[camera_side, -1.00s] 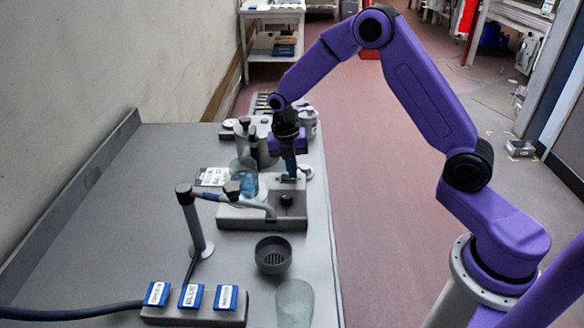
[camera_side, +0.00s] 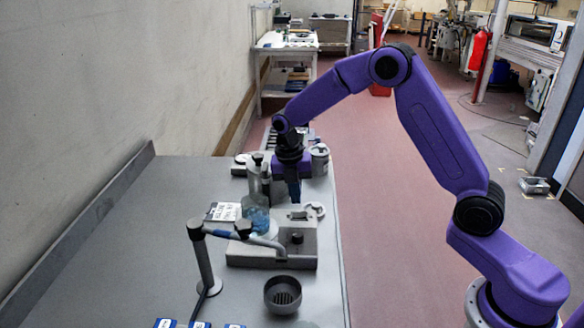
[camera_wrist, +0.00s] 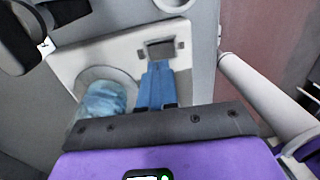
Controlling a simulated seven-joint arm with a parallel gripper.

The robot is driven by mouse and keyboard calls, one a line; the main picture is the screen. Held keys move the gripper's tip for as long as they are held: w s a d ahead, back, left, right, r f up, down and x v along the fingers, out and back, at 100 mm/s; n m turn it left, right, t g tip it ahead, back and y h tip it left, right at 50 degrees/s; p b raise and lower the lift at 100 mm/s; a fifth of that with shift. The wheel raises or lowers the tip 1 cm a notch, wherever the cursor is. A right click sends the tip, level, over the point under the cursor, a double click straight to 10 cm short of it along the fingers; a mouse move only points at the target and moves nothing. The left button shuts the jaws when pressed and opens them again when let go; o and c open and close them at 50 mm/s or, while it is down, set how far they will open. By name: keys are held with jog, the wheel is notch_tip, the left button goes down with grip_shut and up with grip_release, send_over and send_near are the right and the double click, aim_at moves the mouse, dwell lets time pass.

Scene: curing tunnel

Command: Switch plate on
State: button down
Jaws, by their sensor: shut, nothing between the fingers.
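The plate (camera_side: 255,255) is a pale grey box on the bench, with a black knob (camera_side: 297,237) on its front part and a small switch (camera_side: 298,214) on top. In the wrist view the switch is a dark rocker (camera_wrist: 160,48) in a pale frame. A glass flask with blue liquid (camera_side: 256,212) stands on the plate's round top, beside the switch; it also shows in the wrist view (camera_wrist: 100,100). My gripper (camera_side: 294,202) is shut and empty, its blue fingertips (camera_wrist: 157,66) just short of the rocker in the wrist view. Which way the rocker is tilted I cannot tell.
A stand with a bent arm (camera_side: 205,262) reaches across in front of the flask. A dark round cup (camera_side: 282,295) stands nearer the camera. The bench's left part is clear.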

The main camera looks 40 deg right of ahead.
aim_at(305, 214)
notch_tip(305, 214, up, 10)
jog(key=shift+w+a, duration=0.4)
jog(key=shift+a, duration=0.05)
jog(key=shift+d, duration=0.1)
jog(key=shift+s+d+r, duration=0.1)
jog(key=shift+s+d, duration=0.4)
jog(key=shift+d, duration=0.05)
jog(key=f, duration=0.9)
jog(key=s+d+f, duration=0.1)
jog(key=f, duration=0.4)
jog(key=shift+s+d, duration=0.1)
